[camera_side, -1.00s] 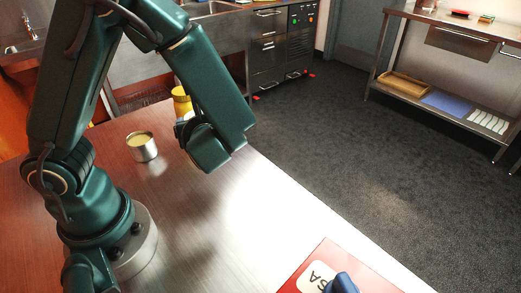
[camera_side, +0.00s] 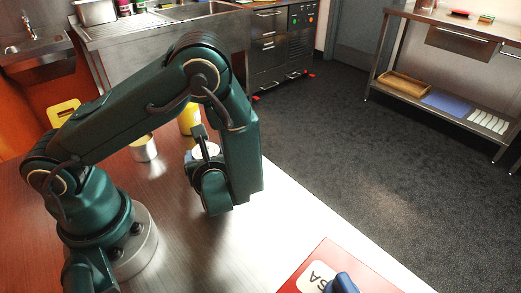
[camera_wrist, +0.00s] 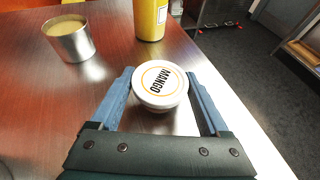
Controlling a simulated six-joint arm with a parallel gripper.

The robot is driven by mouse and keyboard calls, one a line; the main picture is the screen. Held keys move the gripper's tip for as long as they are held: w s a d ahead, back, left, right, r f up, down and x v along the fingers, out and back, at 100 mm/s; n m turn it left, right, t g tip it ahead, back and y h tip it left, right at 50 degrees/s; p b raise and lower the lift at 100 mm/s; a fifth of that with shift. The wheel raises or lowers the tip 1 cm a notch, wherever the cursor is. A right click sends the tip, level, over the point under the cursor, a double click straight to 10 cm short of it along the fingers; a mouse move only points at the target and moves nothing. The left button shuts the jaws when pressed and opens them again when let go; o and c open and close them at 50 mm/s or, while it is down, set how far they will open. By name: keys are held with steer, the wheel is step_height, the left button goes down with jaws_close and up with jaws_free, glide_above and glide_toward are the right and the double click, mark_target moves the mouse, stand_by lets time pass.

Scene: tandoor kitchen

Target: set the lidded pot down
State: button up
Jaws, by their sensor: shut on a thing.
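The lidded pot (camera_wrist: 162,88) is small and white, with a round lid marked MANGO inside an orange ring. My gripper (camera_wrist: 160,76) is shut on the pot, with one blue-grey finger on each side near the tips. The pot looks upright, lid up. In the side view the pot (camera_side: 207,150) is partly hidden behind my wrist and fingers, low over the table's far part. I cannot tell whether its base touches the tabletop (camera_wrist: 45,110).
An open metal tin (camera_wrist: 69,38) with pale yellow contents stands left of the pot. A yellow container (camera_wrist: 150,18) stands just beyond it. A red board with a blue object (camera_side: 342,283) lies at the near right. The table's right edge is close.

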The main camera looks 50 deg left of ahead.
steer(key=shift+f, duration=0.5)
steer(key=shift+f, duration=0.1)
steer(key=o, duration=1.2)
